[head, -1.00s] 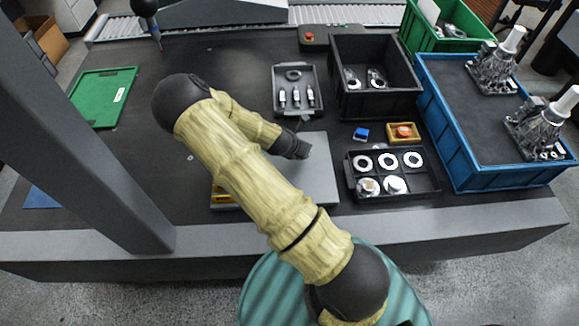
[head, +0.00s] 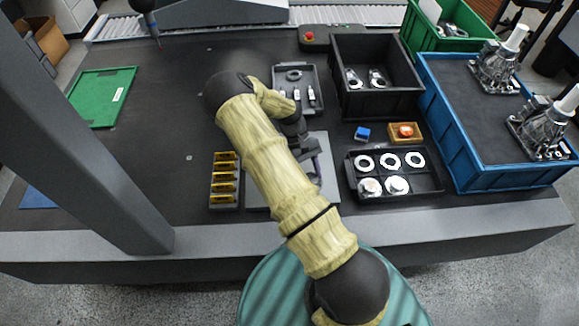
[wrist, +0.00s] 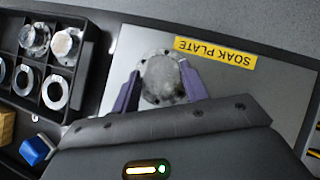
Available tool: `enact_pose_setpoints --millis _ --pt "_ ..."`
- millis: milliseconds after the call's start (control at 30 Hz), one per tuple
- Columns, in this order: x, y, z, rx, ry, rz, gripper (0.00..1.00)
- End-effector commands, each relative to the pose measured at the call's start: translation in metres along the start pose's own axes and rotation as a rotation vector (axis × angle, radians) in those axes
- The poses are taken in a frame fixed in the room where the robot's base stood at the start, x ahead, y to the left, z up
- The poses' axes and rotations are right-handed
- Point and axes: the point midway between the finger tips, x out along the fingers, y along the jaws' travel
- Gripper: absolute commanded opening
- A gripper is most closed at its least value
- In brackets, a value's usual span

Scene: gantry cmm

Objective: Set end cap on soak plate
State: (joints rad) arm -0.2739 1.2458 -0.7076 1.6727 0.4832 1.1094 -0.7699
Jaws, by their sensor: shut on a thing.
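The soak plate (head: 328,175) is a flat grey plate on the table in the head view, partly hidden by my arm. In the wrist view its bare grey surface (wrist: 222,82) shows with a yellow "SOAK PLATE" label. My gripper (wrist: 158,92) has its two purple fingers shut on a round silver end cap (wrist: 160,76), one finger on each side. The cap lies over the plate in the picture; I cannot tell whether it touches it. In the head view my gripper (head: 314,166) is over the plate, and the cap is hidden.
Right of the plate is a black compartment tray (head: 437,188) with white rings and two silver caps. A blue block (head: 362,134) and an orange tray (head: 420,139) sit behind it. A rack with yellow slots (head: 225,180) stands left of the plate. A tool tray (head: 316,78) lies behind.

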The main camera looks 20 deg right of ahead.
Motion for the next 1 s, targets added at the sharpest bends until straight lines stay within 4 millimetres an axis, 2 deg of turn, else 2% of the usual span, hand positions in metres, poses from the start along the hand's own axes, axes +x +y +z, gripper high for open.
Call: enact_pose_setpoints --millis 133,467,567,733,900,1000 --pt "0.0 -0.022 -0.002 0.241 0.001 -0.197 0.16" --pt "-0.013 -0.057 -0.011 0.731 0.002 -0.592 0.16" --pt "-0.025 -0.069 -0.017 0.899 0.001 -0.726 0.16" --pt "-0.058 -0.085 -0.02 1.218 0.002 -0.979 0.16" --pt "-0.091 -0.092 -0.012 1.499 0.001 -1.196 0.16" --pt "-0.104 -0.095 -0.005 1.616 -0.001 -1.286 0.16"
